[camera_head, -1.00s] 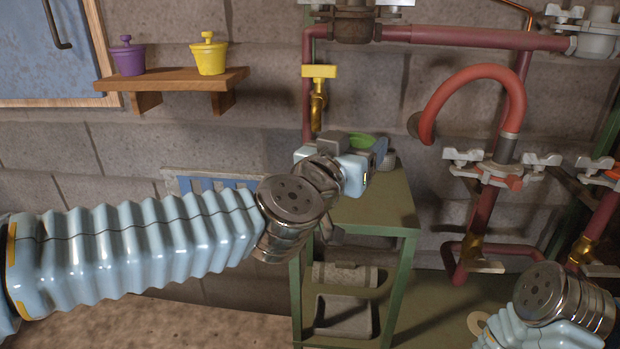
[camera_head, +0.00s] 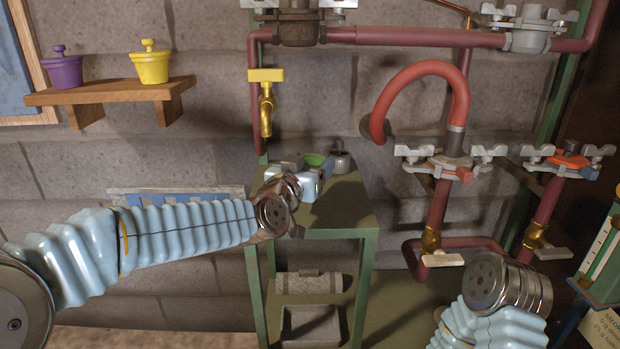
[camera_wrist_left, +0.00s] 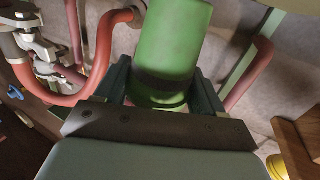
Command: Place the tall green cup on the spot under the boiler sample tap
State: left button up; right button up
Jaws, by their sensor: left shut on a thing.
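My left gripper (camera_head: 312,178) is shut on the tall green cup (camera_head: 316,160), above or at the top of the green-legged stand (camera_head: 345,212). In the head view, only the cup's upper part shows; the gripper hides the rest, so I cannot tell whether its base touches the stand. In the left wrist view, the cup (camera_wrist_left: 175,40) sits between the two fingers (camera_wrist_left: 165,92), with a dark band near the jaws. A brass tap (camera_head: 266,105) with a yellow handle hangs up and left of the cup. My right gripper is outside the view.
A small grey metal item (camera_head: 341,160) stands on the stand close behind the cup. Red pipes (camera_head: 440,65) and valves (camera_head: 450,165) fill the right side. A wooden shelf (camera_head: 110,92) with purple and yellow pots is at left.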

pick_arm(q)
jog(key=shift+s+f, duration=0.1)
jog(key=shift+f, duration=1.05)
jog(key=shift+f+b, duration=0.15)
jog(key=shift+b, duration=0.15)
jog(key=o, duration=1.1)
